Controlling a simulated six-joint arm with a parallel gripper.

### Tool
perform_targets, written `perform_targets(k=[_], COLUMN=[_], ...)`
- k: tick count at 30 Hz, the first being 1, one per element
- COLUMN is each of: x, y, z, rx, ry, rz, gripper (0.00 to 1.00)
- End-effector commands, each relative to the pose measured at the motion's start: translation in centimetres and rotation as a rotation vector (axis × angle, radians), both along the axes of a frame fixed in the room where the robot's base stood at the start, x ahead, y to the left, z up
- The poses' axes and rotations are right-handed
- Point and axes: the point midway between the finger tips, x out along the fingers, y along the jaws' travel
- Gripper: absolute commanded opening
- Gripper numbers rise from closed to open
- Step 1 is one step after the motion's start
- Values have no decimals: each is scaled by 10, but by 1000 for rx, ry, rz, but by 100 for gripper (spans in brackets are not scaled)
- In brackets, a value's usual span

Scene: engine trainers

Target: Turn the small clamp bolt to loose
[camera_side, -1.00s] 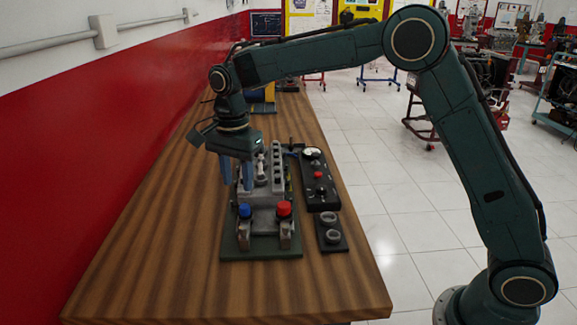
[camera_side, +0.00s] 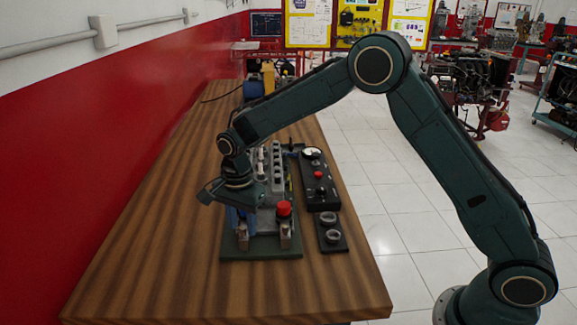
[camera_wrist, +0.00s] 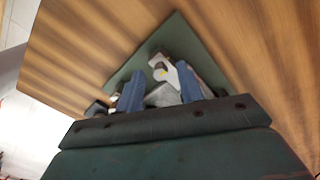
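The engine trainer (camera_side: 258,247) is a grey block on a dark green base plate on the wooden table. At its front stand a red knob (camera_side: 284,208) on a small post and, to the left, a second post (camera_side: 243,240). The blue knob on that left post cannot be told apart from my blue fingers. My gripper (camera_side: 236,225) points down over this front left corner. In the wrist view its blue fingers (camera_wrist: 161,88) are apart, with grey metal behind the gap. A pale bracket with a yellow spot (camera_wrist: 160,70) shows beyond them. I cannot make out which part is the small clamp bolt.
A black panel (camera_side: 318,185) with a gauge and red button lies right of the trainer. A small black tray (camera_side: 332,238) with two rings is in front of it. The table (camera_side: 150,260) is clear to the left and front. A red wall runs along the left.

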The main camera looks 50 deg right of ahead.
Motion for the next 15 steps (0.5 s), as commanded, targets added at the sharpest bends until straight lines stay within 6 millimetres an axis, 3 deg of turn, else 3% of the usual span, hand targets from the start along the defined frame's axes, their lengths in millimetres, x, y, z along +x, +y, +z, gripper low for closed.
perform_targets(k=[10,15], x=[0,0], y=[0,0], z=[-3,-3], rx=[0,0], ry=[-1,-1], rz=[0,0], gripper=[37,6])
